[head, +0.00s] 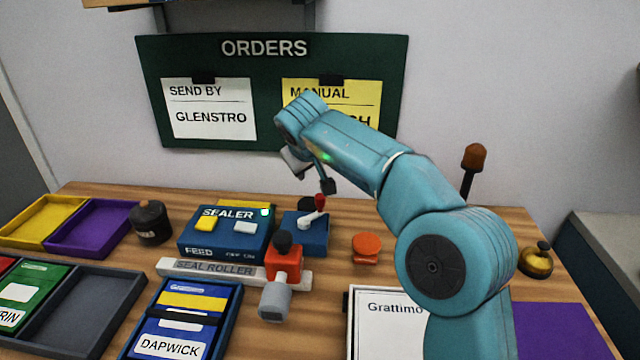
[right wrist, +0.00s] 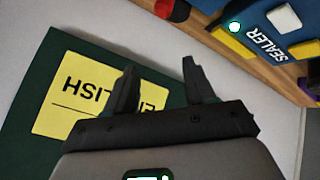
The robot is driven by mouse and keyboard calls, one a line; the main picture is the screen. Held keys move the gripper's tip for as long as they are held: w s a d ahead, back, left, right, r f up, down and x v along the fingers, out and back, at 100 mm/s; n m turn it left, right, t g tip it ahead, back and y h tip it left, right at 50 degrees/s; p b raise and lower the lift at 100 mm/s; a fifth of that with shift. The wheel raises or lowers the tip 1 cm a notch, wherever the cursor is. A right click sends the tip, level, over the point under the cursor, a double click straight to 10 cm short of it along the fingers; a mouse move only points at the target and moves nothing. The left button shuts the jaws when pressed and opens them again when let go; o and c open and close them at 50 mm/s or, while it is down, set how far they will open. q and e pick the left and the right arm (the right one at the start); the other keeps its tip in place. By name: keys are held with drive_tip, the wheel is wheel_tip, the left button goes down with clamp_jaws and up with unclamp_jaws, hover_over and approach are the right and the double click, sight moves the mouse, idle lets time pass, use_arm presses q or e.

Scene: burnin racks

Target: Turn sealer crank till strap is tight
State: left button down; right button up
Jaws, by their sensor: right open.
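The blue sealer (head: 222,232) stands on the wooden table, with a yellow and a white button and a lit green lamp. It also shows upside down in the right wrist view (right wrist: 265,50). Right of it is a blue block (head: 305,238) with a white crank (head: 312,216) topped by a red knob (head: 320,202). My right gripper (head: 309,176) is open and empty, above and behind the crank, apart from it. In the right wrist view its fingers (right wrist: 158,72) point toward the orders board. I cannot make out the strap's tightness. My left gripper is out of view.
A seal roller (head: 208,268) with a red and grey handle lies before the sealer. A black pot (head: 150,222), an orange stamp (head: 366,247), a bell (head: 536,261) and a tray with a blue DAPWICK packet (head: 182,318) stand around. The green orders board (head: 268,60) is behind.

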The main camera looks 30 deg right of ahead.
sight(320, 196)
drive_tip(key=s+r+m+g+y+p, duration=0.2)
drive_tip(key=s+r+m+g+p, duration=0.15)
drive_tip(key=m+p, duration=0.7)
drive_tip(key=w+d+f+n+p, duration=0.1)
drive_tip(key=f, duration=0.3)
drive_tip(key=w+d+f+p, duration=0.1)
drive_tip(key=w+f+p, duration=0.1)
drive_tip(key=f, duration=0.3)
drive_tip(key=w+d+f+n+p, duration=0.1)
drive_tip(key=w+f, duration=0.1)
drive_tip(key=f, duration=0.3)
drive_tip(key=shift+w+d+f+n+p, duration=0.2)
drive_tip(key=shift+f+n+p, duration=0.05)
drive_tip(key=shift+n+p, duration=0.15)
clamp_jaws()
